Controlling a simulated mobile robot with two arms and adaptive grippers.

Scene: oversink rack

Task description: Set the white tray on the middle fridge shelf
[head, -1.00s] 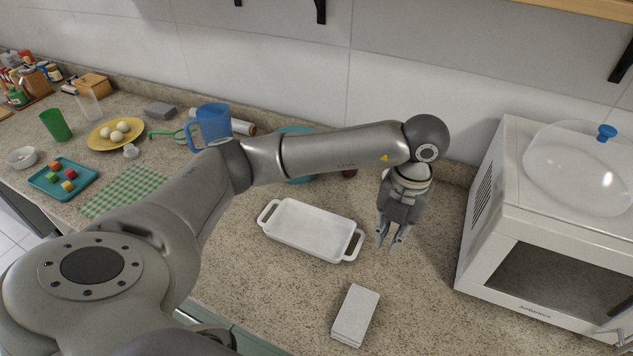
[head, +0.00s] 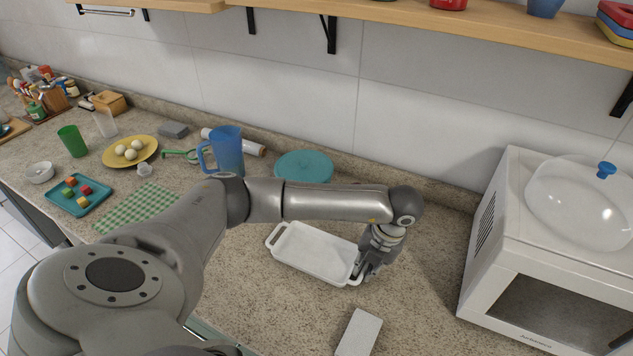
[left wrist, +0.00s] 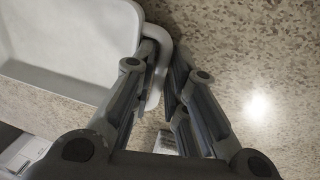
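The white tray (head: 311,252) is a shallow rectangular dish with a loop handle at each end, lying flat on the speckled counter. My left gripper (head: 364,274) is down at its right-hand handle. In the left wrist view the tray (left wrist: 75,45) fills the upper left. There the fingers of the left gripper (left wrist: 165,70) stand on either side of the handle bar, one inside the loop and one outside, with a narrow gap between them. They look partly open, not clamped. The fridge, its middle shelf and my right gripper are not in view.
A white microwave (head: 545,275) with a clear dome lid (head: 580,205) stands at the right. A grey block (head: 358,333) lies in front of the tray. A teal round lid (head: 304,166) and a blue pitcher (head: 226,150) are behind my arm. A wooden shelf (head: 430,27) hangs above.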

